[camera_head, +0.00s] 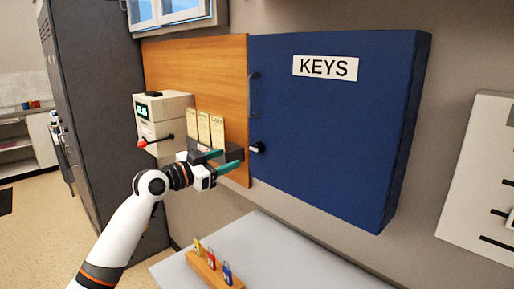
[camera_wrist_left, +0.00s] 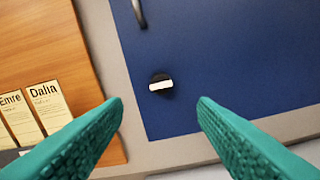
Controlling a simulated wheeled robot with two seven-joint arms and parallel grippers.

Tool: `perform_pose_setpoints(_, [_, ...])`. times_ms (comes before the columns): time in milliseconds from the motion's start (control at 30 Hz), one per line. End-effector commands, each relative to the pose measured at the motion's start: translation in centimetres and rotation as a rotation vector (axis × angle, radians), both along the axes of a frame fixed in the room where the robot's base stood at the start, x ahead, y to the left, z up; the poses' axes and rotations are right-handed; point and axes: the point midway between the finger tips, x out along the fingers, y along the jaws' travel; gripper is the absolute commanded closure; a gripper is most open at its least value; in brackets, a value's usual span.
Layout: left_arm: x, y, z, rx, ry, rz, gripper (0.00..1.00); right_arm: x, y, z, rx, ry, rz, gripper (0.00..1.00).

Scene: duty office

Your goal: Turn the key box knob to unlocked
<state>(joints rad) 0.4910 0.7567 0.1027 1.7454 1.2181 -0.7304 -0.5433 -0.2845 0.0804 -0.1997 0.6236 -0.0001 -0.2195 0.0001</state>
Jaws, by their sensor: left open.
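The blue key box (camera_head: 335,130) with a KEYS label hangs on the wall, its door closed. Its knob (camera_head: 257,148), a black base with a white bar, sits at the door's lower left, below a dark handle (camera_head: 254,95). In the left wrist view the knob (camera_wrist_left: 160,84) shows its white bar nearly level. My left gripper (camera_head: 229,154) is open and empty, just left of the knob. In the wrist view its green fingers (camera_wrist_left: 161,102) stand apart on either side, with the knob between and beyond them. No contact shows. My right gripper is not in view.
A wooden board (camera_head: 205,70) left of the box carries name cards (camera_head: 204,128). A white time-clock device (camera_head: 165,120) with a red-tipped lever stands left. Below, a grey table (camera_head: 270,250) holds a wooden block (camera_head: 213,270) with coloured tags. A whiteboard hangs right.

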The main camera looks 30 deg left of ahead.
Motion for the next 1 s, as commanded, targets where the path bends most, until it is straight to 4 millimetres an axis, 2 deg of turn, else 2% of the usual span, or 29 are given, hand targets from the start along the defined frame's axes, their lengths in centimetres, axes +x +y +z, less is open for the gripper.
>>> perform_pose_setpoints(233, [4.7,-1.8,0.5,-0.005,0.001,-0.003,0.47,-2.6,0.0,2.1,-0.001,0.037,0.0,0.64])
perform_pose_setpoints(500, [8.8,-3.1,0.2,-0.002,0.002,-0.001,0.47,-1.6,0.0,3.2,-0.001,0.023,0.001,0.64])
perform_pose_setpoints(700, [9.9,-3.5,0.0,-0.001,0.001,-0.001,0.47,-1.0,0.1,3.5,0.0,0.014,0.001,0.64])
perform_pose_setpoints(967, [10.0,-3.6,-0.1,0.001,0.002,-0.001,0.47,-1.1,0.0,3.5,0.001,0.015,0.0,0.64])
perform_pose_setpoints(1000, [10.0,-3.6,-0.1,0.001,0.002,-0.001,0.52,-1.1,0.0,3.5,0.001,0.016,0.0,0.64])
